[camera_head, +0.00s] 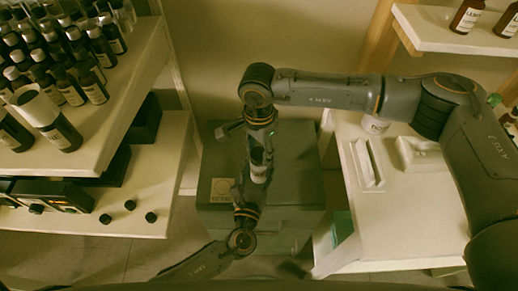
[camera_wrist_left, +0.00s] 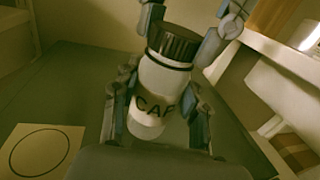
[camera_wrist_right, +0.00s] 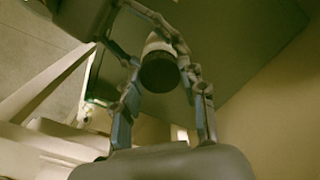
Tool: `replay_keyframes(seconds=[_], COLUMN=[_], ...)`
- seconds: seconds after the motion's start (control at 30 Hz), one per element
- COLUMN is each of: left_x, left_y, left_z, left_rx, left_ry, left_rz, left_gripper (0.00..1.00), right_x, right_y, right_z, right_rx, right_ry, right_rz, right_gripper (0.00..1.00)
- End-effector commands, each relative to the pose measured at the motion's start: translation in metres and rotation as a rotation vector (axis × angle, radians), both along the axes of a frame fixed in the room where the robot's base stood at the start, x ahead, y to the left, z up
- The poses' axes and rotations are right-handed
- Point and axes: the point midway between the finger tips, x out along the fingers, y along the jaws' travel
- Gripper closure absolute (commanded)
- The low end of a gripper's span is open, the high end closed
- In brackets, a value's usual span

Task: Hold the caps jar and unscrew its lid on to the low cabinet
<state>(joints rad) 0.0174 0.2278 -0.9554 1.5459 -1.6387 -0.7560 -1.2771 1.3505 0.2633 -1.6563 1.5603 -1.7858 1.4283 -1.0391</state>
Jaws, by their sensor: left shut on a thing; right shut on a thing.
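The caps jar (camera_head: 259,171) is white with a dark ribbed lid (camera_wrist_left: 177,42) and the letters "CAP" on its side. It is held above the low cabinet (camera_head: 305,185), a dark grey-green block. My left gripper (camera_wrist_left: 160,108) is shut on the jar body (camera_wrist_left: 158,85). My right gripper (camera_wrist_right: 163,78) comes from above and is shut on the lid, which also shows in the right wrist view (camera_wrist_right: 159,74). The lid sits on the jar; I cannot tell how loose it is. A pale square with a circle (camera_wrist_left: 40,150) lies on the cabinet top.
A shelf (camera_head: 125,100) with many dark bottles stands left, with several black caps on its lower board (camera_head: 95,222). At right is a white table (camera_head: 420,215) with a white jar (camera_head: 375,123) and white trays (camera_head: 420,153). A wall shelf (camera_head: 440,30) holds brown bottles.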

Motion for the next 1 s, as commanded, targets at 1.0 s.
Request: replay_keyframes(seconds=[1.0], left_x=[0.0], left_y=[0.0], left_z=[0.0], left_rx=[0.0], left_ry=[0.0], left_rz=[0.0], left_gripper=[1.0], right_x=[0.0], right_y=[0.0], right_z=[0.022], right_rx=[0.0], right_ry=[0.0], right_rz=[-0.001], right_gripper=[0.96])
